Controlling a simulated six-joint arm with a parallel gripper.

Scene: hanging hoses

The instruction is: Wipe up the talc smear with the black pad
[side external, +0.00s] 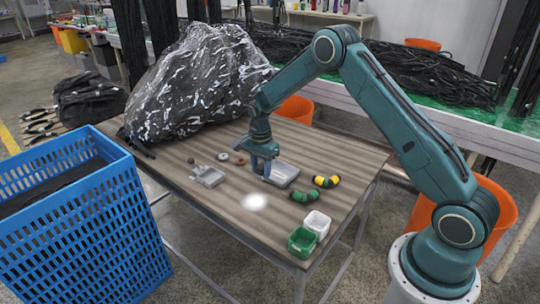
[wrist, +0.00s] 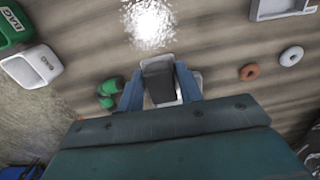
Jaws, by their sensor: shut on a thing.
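The talc smear (side external: 254,201) is a white powdery patch on the wood-grain table, toward its front. It shows at the top of the wrist view (wrist: 150,22). My gripper (side external: 266,172) points down at the left end of a shallow metal tray (side external: 285,175). In the wrist view my gripper (wrist: 158,88) is shut on the black pad (wrist: 158,78), with a blue finger on each side. The pale tray shows around the pad. The pad is apart from the smear. Its underside is hidden, so I cannot tell whether it touches the tray.
A green-black hose piece (side external: 304,196) and a yellow-black one (side external: 326,181) lie right of the gripper. A green bin (side external: 302,242) and white bin (side external: 317,223) stand at the front edge. Two rings (side external: 232,158) and a small dish (side external: 207,176) lie left. A wrapped bundle (side external: 195,85) fills the back.

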